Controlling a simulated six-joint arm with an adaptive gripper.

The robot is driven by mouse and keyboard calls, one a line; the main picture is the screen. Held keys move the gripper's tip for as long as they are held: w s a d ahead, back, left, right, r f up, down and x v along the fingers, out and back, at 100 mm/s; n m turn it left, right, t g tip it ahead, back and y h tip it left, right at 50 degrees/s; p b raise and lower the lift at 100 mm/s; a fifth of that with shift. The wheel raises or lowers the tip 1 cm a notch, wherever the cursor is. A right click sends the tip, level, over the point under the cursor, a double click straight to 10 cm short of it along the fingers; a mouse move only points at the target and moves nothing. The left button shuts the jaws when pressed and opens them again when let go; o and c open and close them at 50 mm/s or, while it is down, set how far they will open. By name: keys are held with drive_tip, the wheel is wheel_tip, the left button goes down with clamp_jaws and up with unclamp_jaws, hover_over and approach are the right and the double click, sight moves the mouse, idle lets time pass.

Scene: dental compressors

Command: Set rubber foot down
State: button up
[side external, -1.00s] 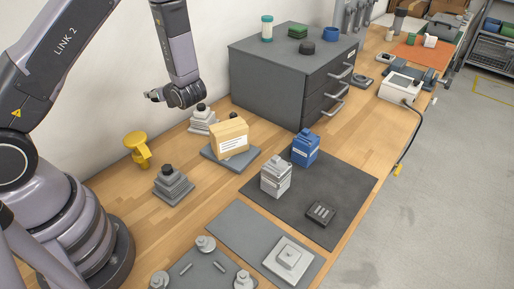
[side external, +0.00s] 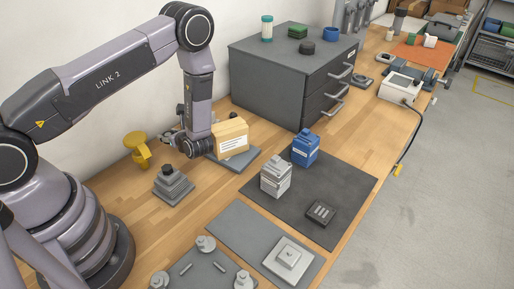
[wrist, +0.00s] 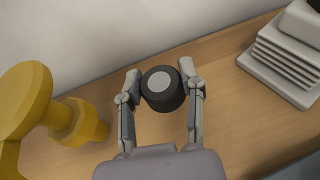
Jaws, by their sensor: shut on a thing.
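The rubber foot (wrist: 162,89) is a short black cylinder with a pale grey disc on its top face. It sits between the two fingertips of my gripper (wrist: 160,76) in the wrist view, and the gripper is shut on it. Bare wooden bench shows around it. Whether it touches the bench or hangs just above it I cannot tell. In the side view my gripper (side external: 172,137) is low over the bench, behind the near stepped grey block and right of the yellow stand; the foot is not clearly visible there.
The yellow stand (side external: 138,149) is close on the left; it also shows in the wrist view (wrist: 75,120). A stepped grey block (wrist: 285,62) is at the right. Another stepped block (side external: 173,186) stands nearer. A cardboard-coloured box (side external: 231,137) on a grey plate is beside my wrist.

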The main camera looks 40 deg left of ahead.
drive_tip(key=shift+f, duration=1.55)
drive_tip(key=shift+f, duration=0.15)
drive_tip(key=o, duration=1)
